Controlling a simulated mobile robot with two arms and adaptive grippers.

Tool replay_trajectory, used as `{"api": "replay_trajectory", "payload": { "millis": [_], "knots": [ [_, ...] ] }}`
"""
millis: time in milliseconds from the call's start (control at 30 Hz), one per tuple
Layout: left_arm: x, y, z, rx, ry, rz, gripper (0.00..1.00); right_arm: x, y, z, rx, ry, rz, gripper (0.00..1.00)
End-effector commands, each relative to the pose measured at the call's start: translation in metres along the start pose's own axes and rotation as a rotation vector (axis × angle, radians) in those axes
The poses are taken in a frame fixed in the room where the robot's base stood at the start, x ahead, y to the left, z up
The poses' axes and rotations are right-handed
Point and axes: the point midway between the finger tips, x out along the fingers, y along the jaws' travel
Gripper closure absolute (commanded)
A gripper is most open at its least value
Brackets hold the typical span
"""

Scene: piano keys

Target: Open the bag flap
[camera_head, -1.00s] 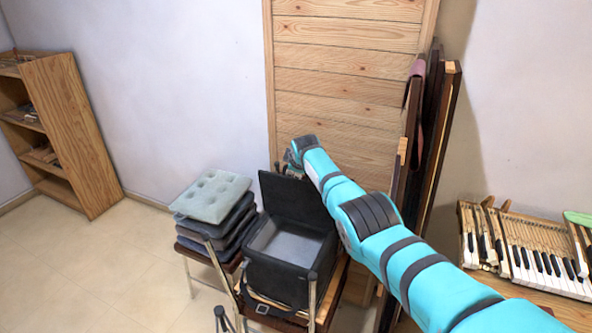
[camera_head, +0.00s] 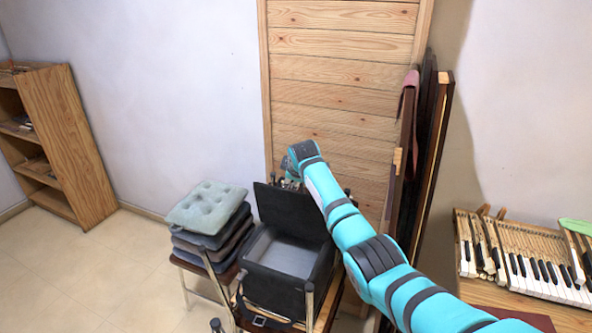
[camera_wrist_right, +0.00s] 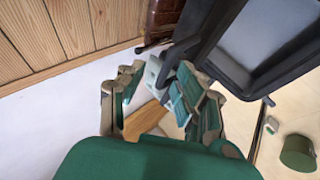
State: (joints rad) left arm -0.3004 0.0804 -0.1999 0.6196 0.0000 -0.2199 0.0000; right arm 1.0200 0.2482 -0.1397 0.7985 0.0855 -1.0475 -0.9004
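The black box-shaped bag (camera_head: 283,285) sits on a chair in the head view. Its flap (camera_head: 292,212) stands raised at the back, and the grey inside shows. The bag's dark rim (camera_wrist_right: 228,67) and pale inside also show at the upper right of the right wrist view. My right gripper (camera_head: 291,182) is behind the flap's top edge, partly hidden by it. In the right wrist view its fingers (camera_wrist_right: 152,92) are apart, with floor visible between them. A dark piece of the bag lies close to the right-hand finger; contact cannot be told. My left gripper is not in view.
Stacked cushions (camera_head: 207,206) stand left of the bag. A wooden panel (camera_head: 345,85) and leaning dark boards (camera_head: 432,150) are behind and right. A piano keyboard (camera_head: 545,270) is at the far right, a wooden shelf (camera_head: 85,150) at the far left. Floor at left is clear.

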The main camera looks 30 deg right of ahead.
Motion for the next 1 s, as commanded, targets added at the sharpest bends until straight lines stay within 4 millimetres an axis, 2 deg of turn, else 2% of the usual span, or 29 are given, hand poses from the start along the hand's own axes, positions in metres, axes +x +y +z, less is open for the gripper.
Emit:
{"api": "replay_trajectory", "payload": {
  "millis": [300,500,667,1000],
  "knots": [
    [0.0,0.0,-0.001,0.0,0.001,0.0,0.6,-0.051,0.0,-0.001,-0.001,0.003,0.005,0.66],
    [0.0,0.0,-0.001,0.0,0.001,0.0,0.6,-0.075,0.0,-0.002,-0.001,0.004,0.003,0.66],
    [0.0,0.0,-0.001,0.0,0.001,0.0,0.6,-0.082,0.0,-0.002,0.0,0.003,0.003,0.66],
    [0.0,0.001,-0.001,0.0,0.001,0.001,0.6,-0.082,0.0,-0.002,0.0,0.003,0.003,0.66]
  ]
}}
